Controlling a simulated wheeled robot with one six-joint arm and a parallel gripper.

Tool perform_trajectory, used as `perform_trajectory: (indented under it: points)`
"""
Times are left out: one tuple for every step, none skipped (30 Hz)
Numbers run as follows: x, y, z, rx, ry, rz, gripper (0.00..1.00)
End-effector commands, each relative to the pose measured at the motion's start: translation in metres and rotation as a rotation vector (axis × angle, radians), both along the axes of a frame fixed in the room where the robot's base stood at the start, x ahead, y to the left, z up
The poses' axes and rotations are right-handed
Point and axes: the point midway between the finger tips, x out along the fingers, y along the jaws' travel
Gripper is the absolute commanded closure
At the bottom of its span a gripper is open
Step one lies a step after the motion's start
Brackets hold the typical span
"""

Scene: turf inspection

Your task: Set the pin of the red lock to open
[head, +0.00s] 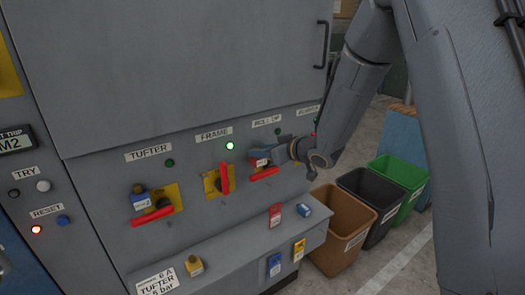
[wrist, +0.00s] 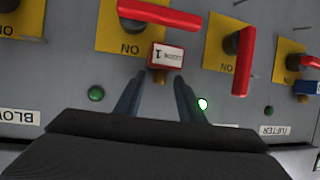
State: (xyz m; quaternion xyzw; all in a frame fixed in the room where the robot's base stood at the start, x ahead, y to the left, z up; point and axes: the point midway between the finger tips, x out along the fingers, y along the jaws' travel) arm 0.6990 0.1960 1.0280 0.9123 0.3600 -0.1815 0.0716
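The red lock (wrist: 166,57) has a white label and a brass-coloured end. It sits at the roll-up switch, beside the red handle (wrist: 160,14), which lies crosswise on a yellow plate. My gripper (wrist: 160,82) is open, its two dark fingers apart on either side of the brass end, with no clear contact. In the head view my gripper (head: 264,152) is at the roll-up switch and partly covers the red lock (head: 261,162). Which setting the pin is in, I cannot tell.
A blue lock (head: 142,202) hangs at the tufter switch. The frame handle (head: 225,178) stands upright close by. A ledge (head: 235,245) below carries a yellow lock (head: 195,265), a red tag (head: 275,215) and a blue item (head: 304,210). Bins (head: 340,222) stand at right.

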Motion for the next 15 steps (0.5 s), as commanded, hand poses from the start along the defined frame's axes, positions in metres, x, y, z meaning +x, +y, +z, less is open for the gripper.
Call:
perform_trajectory:
  points:
    - [0.0000,-0.0001,0.0000,0.000,0.000,0.000,0.68]
    - [-0.0001,-0.0002,0.0001,0.000,0.000,0.000,0.73]
    - [-0.0001,-0.0002,0.0001,0.000,0.000,0.000,0.79]
    - [-0.0001,-0.0002,0.0001,0.000,0.000,0.000,0.84]
    - [0.0000,-0.0002,0.0002,0.000,0.000,0.000,0.90]
    - [-0.0001,-0.0002,0.0002,0.000,0.000,0.000,0.96]
    - [-0.0001,-0.0002,0.0002,0.000,0.000,0.000,1.00]
    - [-0.0001,-0.0002,0.0002,0.000,0.000,0.000,1.00]
    - [-0.0001,-0.0002,0.0002,0.000,0.000,0.000,1.00]
    - [-0.0002,-0.0003,0.0002,0.000,0.000,0.000,1.00]
    - [-0.0002,-0.0003,0.0002,0.000,0.000,0.000,1.00]
    - [-0.0001,-0.0003,0.0003,0.000,0.000,0.000,1.00]
    - [-0.0002,-0.0003,0.0007,0.000,0.000,0.000,1.00]
    - [-0.0002,-0.0003,0.0015,0.000,0.000,0.000,1.00]
    - [-0.0003,-0.0003,0.0033,0.000,0.000,0.000,1.00]
